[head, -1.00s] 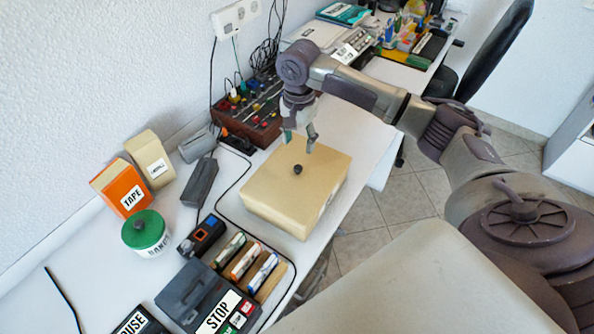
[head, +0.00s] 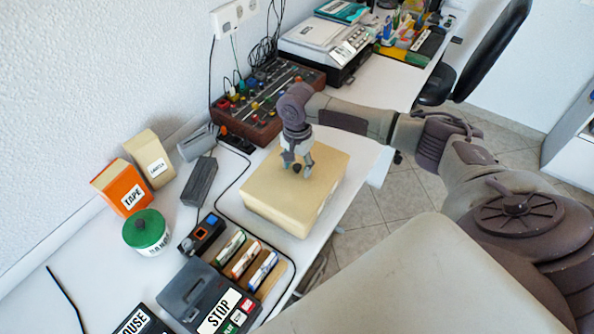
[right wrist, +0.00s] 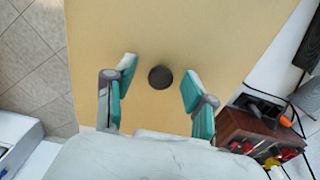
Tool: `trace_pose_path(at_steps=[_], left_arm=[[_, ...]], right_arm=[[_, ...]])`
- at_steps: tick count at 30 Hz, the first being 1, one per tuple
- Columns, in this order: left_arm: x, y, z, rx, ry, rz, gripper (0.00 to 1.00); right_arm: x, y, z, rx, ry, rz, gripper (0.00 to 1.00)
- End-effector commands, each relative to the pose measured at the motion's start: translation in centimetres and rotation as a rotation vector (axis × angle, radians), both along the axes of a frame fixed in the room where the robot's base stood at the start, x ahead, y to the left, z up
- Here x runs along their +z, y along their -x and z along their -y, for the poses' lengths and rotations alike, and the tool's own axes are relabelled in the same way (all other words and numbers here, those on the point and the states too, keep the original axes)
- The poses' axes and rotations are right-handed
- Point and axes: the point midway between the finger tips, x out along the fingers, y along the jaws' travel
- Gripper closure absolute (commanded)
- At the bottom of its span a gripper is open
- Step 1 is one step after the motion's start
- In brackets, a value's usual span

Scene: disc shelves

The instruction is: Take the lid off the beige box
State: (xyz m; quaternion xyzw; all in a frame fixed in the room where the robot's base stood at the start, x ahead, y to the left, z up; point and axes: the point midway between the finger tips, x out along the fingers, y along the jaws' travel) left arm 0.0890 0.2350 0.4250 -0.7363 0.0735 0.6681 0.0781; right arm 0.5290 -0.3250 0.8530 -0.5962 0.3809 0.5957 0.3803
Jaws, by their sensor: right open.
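The beige box (head: 270,205) sits on the white desk with its lid (head: 318,178) on. A small dark round knob (right wrist: 160,78) stands in the middle of the lid, partly hidden by the fingers in the head view. My right gripper (head: 297,172) points down just over the lid at the knob. In the right wrist view its teal fingers (right wrist: 158,88) are open, one on each side of the knob, with gaps between. My left gripper is not in view.
A brown mixer box with knobs (head: 262,110) stands behind the box. A black cable (head: 222,200) runs along its left side. A grey cassette recorder (head: 200,300) and several small cassettes (head: 245,260) lie in front. The desk edge is close on the right.

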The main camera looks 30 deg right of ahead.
Motion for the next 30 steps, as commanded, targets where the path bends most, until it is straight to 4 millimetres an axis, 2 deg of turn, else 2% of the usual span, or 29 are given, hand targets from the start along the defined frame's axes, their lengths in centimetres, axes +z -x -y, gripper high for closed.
trace_pose_path(at_steps=[1,10,23,26,30], left_arm=[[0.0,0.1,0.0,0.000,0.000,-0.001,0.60],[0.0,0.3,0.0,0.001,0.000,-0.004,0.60],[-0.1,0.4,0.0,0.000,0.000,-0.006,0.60],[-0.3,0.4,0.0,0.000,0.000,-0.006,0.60],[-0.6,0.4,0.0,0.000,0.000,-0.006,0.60]], right_arm=[[0.0,0.0,0.0,0.000,0.000,0.000,0.50],[0.0,0.0,0.0,0.000,0.000,0.000,1.00],[0.6,-0.1,0.0,0.000,-0.001,0.002,1.00],[1.5,-0.1,-0.1,0.000,-0.001,0.003,1.00],[3.7,-0.2,-0.1,0.000,-0.001,0.005,1.00]])
